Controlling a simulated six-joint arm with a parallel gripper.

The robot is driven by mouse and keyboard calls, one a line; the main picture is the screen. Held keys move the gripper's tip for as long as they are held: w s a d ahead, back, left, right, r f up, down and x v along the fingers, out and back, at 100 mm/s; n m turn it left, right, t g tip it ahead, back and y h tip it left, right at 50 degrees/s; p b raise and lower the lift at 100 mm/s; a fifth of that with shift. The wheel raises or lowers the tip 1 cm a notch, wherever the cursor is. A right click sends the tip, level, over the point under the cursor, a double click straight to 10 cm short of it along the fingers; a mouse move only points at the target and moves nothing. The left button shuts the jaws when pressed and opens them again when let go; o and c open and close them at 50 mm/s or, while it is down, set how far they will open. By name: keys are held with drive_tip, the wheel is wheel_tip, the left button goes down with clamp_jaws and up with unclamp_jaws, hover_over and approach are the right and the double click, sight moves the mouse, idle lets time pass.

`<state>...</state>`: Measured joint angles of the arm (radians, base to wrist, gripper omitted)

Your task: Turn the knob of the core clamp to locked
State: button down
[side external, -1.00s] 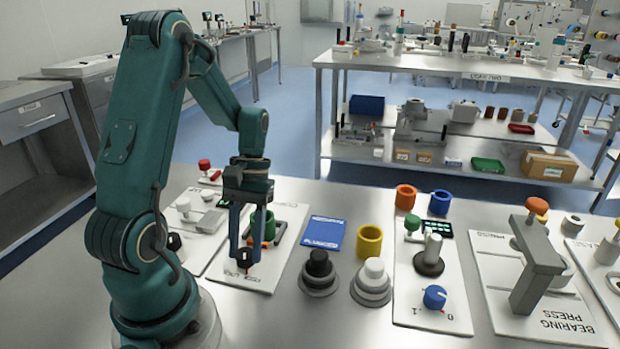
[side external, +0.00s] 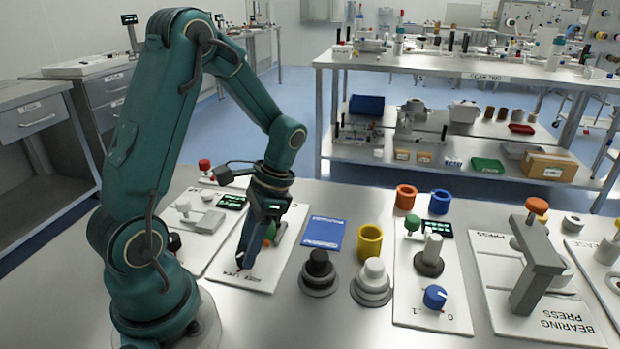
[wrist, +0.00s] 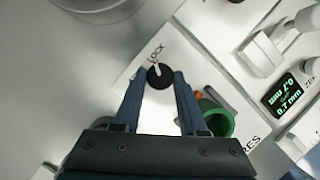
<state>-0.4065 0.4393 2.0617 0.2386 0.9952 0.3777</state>
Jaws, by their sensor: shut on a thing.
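The core clamp's knob (wrist: 160,76) is black and round with a white pointer line, seen in the wrist view on a white panel (wrist: 140,85). The pointer points up toward the word LOCK printed just above it; whether it is exactly aligned is hard to tell. My gripper (wrist: 160,80) has its two blue fingers on either side of the knob, shut on it. In the side view my gripper (side external: 243,262) stands tilted at the front of the panel and mostly hides the knob.
A green ring (wrist: 216,118) and an orange part sit close to the right finger in the wrist view. A blue pad (side external: 323,232), a black stepped post (side external: 319,268) and a white stepped post (side external: 373,278) stand right of the panel.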

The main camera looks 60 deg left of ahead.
drive_tip(key=shift+d+m+y, duration=0.1)
drive_tip(key=shift+m+y, duration=0.4)
drive_tip(key=shift+m, duration=0.6)
drive_tip(key=shift+c, duration=2.3)
unclamp_jaws()
drive_tip(key=shift+r, duration=0.1)
drive_tip(key=shift+v, duration=2.5)
drive_tip(key=shift+t, duration=0.3)
